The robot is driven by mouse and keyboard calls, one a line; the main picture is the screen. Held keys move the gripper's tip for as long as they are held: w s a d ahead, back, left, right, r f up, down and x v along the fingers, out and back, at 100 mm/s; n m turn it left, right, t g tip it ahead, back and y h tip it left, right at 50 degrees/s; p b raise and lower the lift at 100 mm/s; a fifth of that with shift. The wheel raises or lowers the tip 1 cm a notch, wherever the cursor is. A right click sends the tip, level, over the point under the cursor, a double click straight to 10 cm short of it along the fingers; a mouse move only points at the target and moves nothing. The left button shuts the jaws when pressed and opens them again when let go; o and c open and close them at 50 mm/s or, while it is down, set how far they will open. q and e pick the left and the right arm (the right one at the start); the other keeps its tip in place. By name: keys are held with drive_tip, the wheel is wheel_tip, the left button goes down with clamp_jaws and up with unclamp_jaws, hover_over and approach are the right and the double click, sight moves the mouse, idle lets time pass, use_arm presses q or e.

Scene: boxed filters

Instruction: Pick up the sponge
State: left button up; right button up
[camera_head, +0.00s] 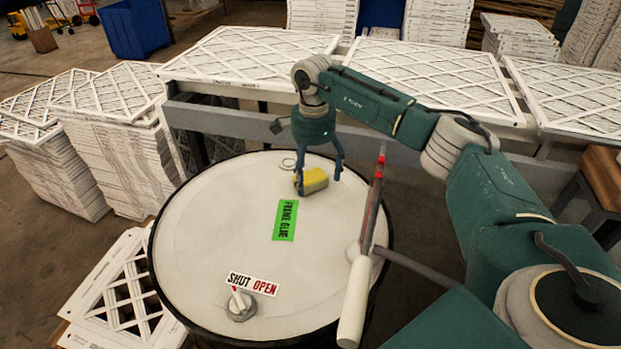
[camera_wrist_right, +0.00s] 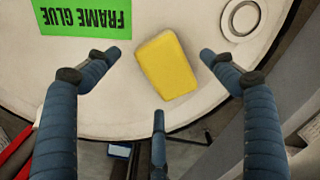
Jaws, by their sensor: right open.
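The yellow sponge (camera_head: 313,181) lies on the white round drum lid (camera_head: 200,230), near its far edge. My right gripper (camera_head: 318,180) is above it, pointing down, with its blue fingers spread around the sponge in the head view. In the right wrist view the sponge (camera_wrist_right: 166,66) sits between the open fingertips (camera_wrist_right: 163,75), with gaps on both sides and no visible contact. How high the fingertips are above the lid is hard to tell. My left gripper is not in view.
A green "FRAME GLUE" label (camera_head: 285,220) and a shut/open knob (camera_head: 239,304) are on the lid. A red and white lever-like tool (camera_head: 360,270) stands at the lid's right edge. Stacks of white filters (camera_head: 115,140) and a grey rail (camera_head: 240,122) lie around it.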

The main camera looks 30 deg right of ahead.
sight(313, 179)
drive_tip(key=shift+f, duration=0.6)
drive_tip(key=c, duration=1)
drive_tip(key=shift+c, duration=0.2)
wheel_tip(313, 179, up, 20)
drive_tip(key=b, duration=0.1)
